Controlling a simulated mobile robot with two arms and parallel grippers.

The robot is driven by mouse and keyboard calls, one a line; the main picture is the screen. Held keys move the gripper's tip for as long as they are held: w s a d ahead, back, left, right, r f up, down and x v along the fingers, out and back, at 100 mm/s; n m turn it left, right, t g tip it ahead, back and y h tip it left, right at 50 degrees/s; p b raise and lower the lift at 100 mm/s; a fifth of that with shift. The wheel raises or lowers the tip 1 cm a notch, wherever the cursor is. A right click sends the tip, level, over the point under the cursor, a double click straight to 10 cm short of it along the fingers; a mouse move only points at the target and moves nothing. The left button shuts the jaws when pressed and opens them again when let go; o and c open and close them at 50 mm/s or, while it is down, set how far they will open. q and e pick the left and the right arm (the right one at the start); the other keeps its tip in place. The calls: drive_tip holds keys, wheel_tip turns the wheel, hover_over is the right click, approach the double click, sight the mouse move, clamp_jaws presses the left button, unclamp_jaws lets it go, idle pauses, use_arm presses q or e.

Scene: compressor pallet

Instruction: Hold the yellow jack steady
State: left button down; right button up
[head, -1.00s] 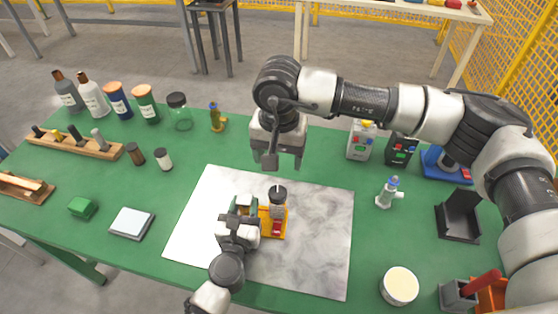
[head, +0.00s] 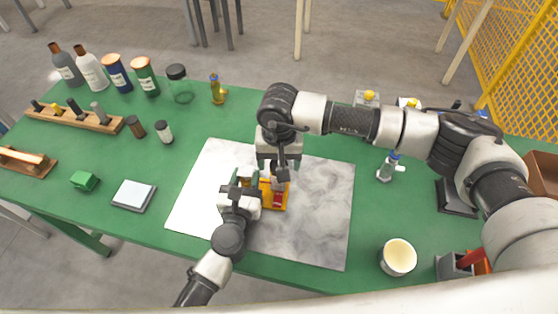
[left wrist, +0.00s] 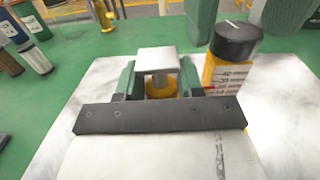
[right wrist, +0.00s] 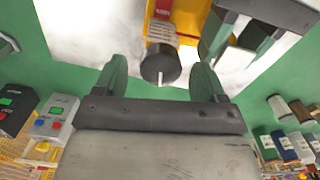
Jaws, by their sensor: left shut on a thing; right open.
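The yellow jack (head: 277,199) sits on the grey-white marbled sheet (head: 312,225). In the left wrist view its yellow body (left wrist: 210,72) carries a marked scale and a black knob (left wrist: 236,38) with a white line. My left gripper (head: 246,181) is shut on the jack; its green fingers (left wrist: 160,82) stand either side of a silver-topped post with a yellow collar. My right gripper (head: 279,172) is open over the jack. In the right wrist view its fingers (right wrist: 163,78) stand either side of the black knob, with visible gaps. In the head view my right gripper hides the knob.
A green block (head: 84,181) and a pale square pad (head: 134,195) lie at left. Bottles and a wooden rack (head: 75,119) stand at back left. A small blue-topped valve (head: 388,167) and a cream tub (head: 398,257) are at right. The sheet's front is clear.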

drive_tip(key=shift+f, duration=0.45)
drive_tip(key=shift+c, duration=0.3)
drive_tip(key=c, duration=0.9)
drive_tip(key=shift+o, duration=0.2)
drive_tip(key=shift+m, duration=0.5)
idle(0.8)
drive_tip(key=o, duration=0.9)
wheel_tip(320, 180, up, 12)
drive_tip(key=shift+s+d+r, duration=0.1)
